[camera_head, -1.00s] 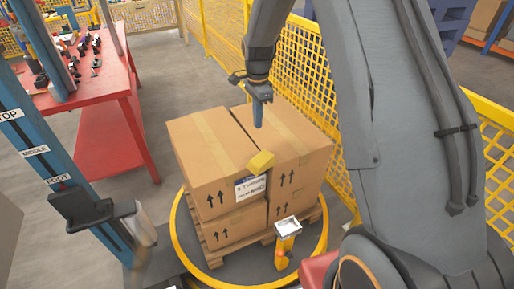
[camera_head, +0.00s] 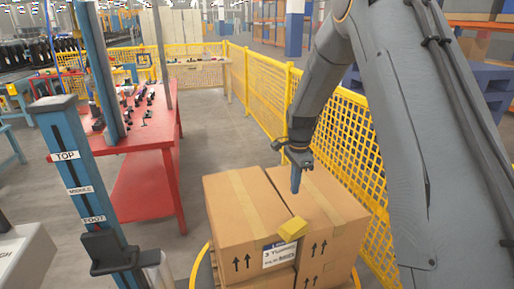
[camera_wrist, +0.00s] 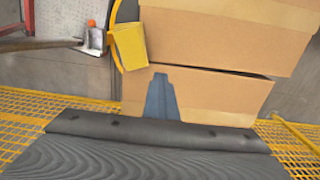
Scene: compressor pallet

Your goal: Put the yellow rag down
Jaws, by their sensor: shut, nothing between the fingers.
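The yellow rag (camera_head: 293,229) lies on the top front edge of the stacked cardboard boxes (camera_head: 240,205), near the seam between two of them. It also shows in the wrist view (camera_wrist: 130,45), at the edge of the boxes. My gripper (camera_head: 295,188) points down above the boxes, behind the rag and apart from it. Its blue fingers are closed together with nothing between them. In the wrist view the fingers (camera_wrist: 161,98) show over the box tops, below and to the right of the rag.
A yellow mesh fence (camera_head: 345,125) runs close behind and right of the boxes. A red table (camera_head: 150,190) with small tools stands at the left. A blue post (camera_head: 75,165) labelled TOP, MIDDLE and FOOT is at the near left. Open floor lies between table and fence.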

